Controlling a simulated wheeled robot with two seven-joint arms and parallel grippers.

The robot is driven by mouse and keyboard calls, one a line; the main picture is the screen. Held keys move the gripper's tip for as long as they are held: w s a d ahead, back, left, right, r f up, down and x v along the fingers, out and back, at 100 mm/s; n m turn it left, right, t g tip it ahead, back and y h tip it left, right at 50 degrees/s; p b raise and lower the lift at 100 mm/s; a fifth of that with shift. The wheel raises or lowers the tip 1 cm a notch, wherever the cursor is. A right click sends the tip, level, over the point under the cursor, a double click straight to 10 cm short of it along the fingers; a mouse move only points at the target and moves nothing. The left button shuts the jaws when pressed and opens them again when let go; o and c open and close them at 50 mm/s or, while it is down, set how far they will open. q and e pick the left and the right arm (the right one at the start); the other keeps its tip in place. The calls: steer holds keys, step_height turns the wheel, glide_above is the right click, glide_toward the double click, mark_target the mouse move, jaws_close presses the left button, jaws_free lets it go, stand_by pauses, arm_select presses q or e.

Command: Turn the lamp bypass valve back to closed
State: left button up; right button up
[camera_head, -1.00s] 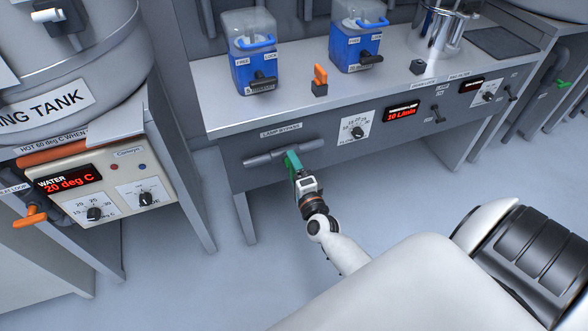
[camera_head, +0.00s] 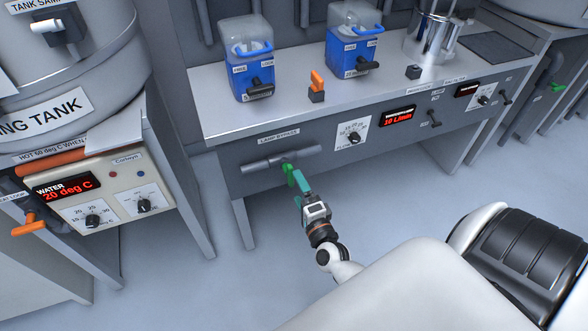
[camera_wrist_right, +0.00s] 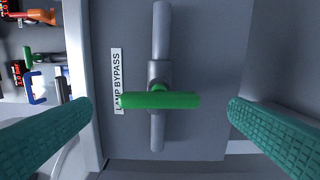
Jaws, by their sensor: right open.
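The lamp bypass valve is a grey pipe (camera_head: 262,164) on the front of the bench, under a "LAMP BYPASS" label, with a green handle (camera_head: 288,170). In the right wrist view the handle (camera_wrist_right: 150,100) lies straight across the pipe (camera_wrist_right: 161,40), at about a right angle to it. My right gripper (camera_head: 299,181) is in front of the handle. In the wrist view its teal fingers (camera_wrist_right: 160,106) are wide apart, one beyond each end of the handle, with gaps on both sides. It is open and holds nothing. My left gripper is not in view.
The bench top (camera_head: 215,115) carries two blue containers (camera_head: 250,75) and a small orange lever (camera_head: 317,85). A flow dial (camera_head: 353,136) is right of the valve. A control box with a "20 deg C" display (camera_head: 62,186) stands at left. The floor before the bench is clear.

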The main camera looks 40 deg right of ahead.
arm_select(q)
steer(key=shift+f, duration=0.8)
arm_select(e)
steer(key=v, duration=0.6)
steer(key=shift+w, duration=0.1)
steer(key=shift+a, duration=0.1)
